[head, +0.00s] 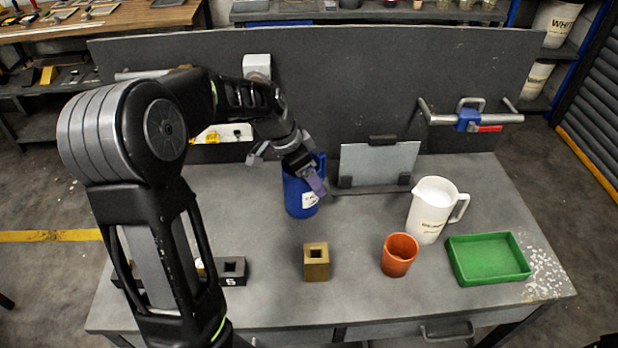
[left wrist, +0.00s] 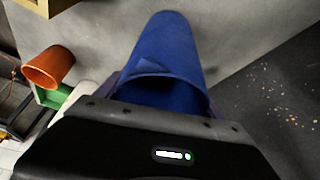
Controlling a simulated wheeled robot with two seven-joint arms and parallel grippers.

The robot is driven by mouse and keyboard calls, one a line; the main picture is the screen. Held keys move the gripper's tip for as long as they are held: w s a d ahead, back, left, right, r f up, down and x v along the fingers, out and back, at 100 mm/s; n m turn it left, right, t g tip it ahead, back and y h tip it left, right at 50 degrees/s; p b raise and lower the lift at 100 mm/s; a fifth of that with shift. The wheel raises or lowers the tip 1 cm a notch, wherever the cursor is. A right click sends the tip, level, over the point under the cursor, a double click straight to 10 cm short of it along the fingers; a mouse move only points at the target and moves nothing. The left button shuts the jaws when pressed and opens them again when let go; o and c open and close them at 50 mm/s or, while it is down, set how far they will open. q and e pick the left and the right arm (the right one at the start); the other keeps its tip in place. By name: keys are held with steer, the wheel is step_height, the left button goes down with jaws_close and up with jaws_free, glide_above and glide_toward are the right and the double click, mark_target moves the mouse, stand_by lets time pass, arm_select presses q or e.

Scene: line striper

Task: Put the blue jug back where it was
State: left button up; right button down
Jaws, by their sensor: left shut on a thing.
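The blue jug (head: 299,194) stands upright near the back middle of the grey workbench, with a white label on its front. My left gripper (head: 316,178) comes down on it from above and is shut on it at its upper right side, where the handle is. The fingers partly hide the handle and rim. In the left wrist view the blue jug (left wrist: 168,60) fills the middle, close against the gripper. I cannot tell whether the jug's base touches the bench. My right gripper is not in view.
A white jug (head: 431,210), an orange cup (head: 399,255) and a green tray (head: 488,259) stand to the right. A brass-coloured block (head: 316,262) is in front, a dark block (head: 232,270) at left. A plate on a stand (head: 379,164) is just right of the blue jug.

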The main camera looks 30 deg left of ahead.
arm_select(q)
steer(key=shift+f, duration=0.8)
steer(key=o, duration=2)
steer(key=shift+f, duration=0.1)
steer(key=b+v, duration=0.1)
steer(key=v, duration=1.1)
